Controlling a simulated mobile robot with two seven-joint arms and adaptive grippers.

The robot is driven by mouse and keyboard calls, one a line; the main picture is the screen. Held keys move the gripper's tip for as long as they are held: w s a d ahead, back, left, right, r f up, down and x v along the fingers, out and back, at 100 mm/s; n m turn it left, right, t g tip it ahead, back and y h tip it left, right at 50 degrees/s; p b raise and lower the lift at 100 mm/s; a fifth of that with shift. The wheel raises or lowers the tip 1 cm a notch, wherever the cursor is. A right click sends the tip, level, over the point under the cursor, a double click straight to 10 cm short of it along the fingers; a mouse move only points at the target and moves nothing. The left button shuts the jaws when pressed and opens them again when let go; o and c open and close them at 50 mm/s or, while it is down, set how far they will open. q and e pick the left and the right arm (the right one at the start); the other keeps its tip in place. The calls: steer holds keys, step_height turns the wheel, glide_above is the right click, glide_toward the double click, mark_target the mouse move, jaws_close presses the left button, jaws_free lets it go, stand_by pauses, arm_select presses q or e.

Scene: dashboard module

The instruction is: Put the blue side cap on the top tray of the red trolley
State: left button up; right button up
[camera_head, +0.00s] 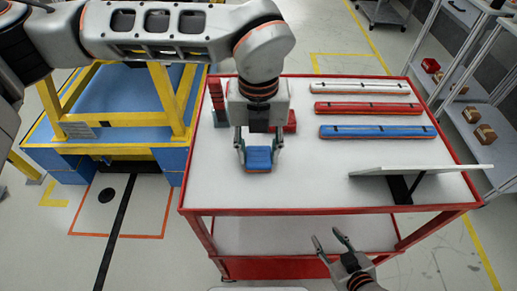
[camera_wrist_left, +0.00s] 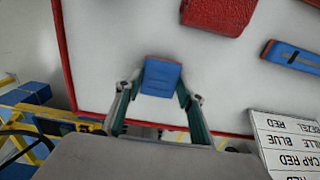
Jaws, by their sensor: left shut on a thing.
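The blue side cap (camera_head: 259,158) is a small blue block between the two fingers of my left gripper (camera_head: 259,151). The cap (camera_wrist_left: 162,77) also shows in the left wrist view, with a finger of the left gripper (camera_wrist_left: 161,98) at each side. It is over the white top tray of the red trolley (camera_head: 230,182), near the front left. I cannot tell whether it touches the surface. My right gripper (camera_head: 328,236) is open and empty, low in front of the trolley's front edge.
White (camera_head: 358,87), red (camera_head: 368,107) and blue (camera_head: 378,131) long bars lie on the tray's right part. A tilted label board (camera_head: 420,169) stands at the right front. A red block (camera_wrist_left: 217,12) lies behind the cap. A yellow-framed blue stand (camera_head: 120,105) is left.

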mark_target(259, 156)
arm_select(q)
steer(key=shift+f, duration=0.2)
steer(key=o, duration=1.1)
steer(key=shift+r, duration=0.1)
step_height(259, 156, up, 12)
steer(key=shift+p, duration=0.3)
